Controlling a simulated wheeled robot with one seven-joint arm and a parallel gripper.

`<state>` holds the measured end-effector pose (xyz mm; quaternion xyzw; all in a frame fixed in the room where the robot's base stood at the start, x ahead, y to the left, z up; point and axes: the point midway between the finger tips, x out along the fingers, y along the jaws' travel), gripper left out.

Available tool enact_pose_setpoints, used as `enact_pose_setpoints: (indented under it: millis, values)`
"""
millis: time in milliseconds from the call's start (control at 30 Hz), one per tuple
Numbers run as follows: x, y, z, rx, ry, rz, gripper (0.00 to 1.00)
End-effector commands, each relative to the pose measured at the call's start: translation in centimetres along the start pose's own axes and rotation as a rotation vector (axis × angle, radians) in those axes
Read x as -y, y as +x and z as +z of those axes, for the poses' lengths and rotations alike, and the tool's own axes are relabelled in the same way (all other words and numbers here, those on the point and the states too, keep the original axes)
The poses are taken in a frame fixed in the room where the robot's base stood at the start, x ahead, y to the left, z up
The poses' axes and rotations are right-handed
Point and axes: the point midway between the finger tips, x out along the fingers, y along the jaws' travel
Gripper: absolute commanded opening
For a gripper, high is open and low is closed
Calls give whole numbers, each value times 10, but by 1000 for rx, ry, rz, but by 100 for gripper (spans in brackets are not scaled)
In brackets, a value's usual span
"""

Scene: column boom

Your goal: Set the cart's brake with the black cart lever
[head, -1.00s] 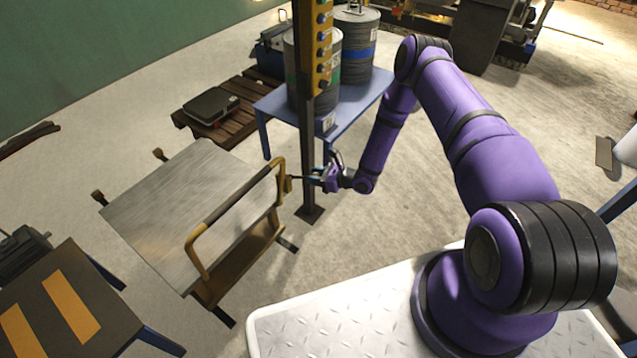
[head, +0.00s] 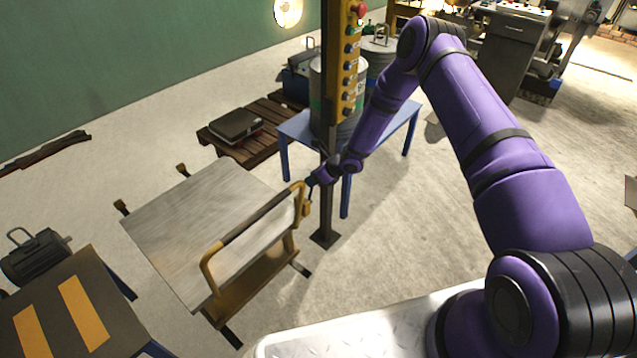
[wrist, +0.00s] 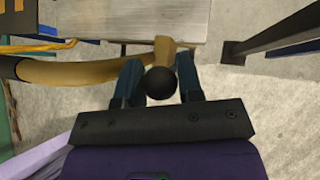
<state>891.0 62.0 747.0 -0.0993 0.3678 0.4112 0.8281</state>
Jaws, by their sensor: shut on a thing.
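The cart (head: 205,225) has a flat grey metal deck and a yellow push handle (head: 208,270) with a dark grip. A yellow bracket (head: 303,207) sits at the handle's right end. The black cart lever (head: 309,193) rises from there to my gripper (head: 312,181), steeply upright. In the wrist view, the lever's round black knob (wrist: 160,83) sits between the two dark blue fingers of my gripper (wrist: 159,80), which is shut on it. The lever's shaft is hidden behind the knob in that view.
A dark post (head: 326,225) with a yellow button box (head: 347,70) stands just beside my gripper. Behind it is a blue table (head: 298,127) with drums. A pallet (head: 258,140) holds a black case. A striped table (head: 60,310) stands front left. Floor at right is clear.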

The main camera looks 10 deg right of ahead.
Motion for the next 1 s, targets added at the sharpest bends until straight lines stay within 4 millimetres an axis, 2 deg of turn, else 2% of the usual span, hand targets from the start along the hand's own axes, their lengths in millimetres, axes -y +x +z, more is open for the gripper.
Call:
enact_pose_setpoints:
  millis: [600,633,700,1000]
  values:
    - [2,3,6,4,-1,-1,0]
    - [2,3,6,4,-1,-1,40]
    - [2,3,6,4,-1,-1,56]
    - [1,3,4,2,0,0,58]
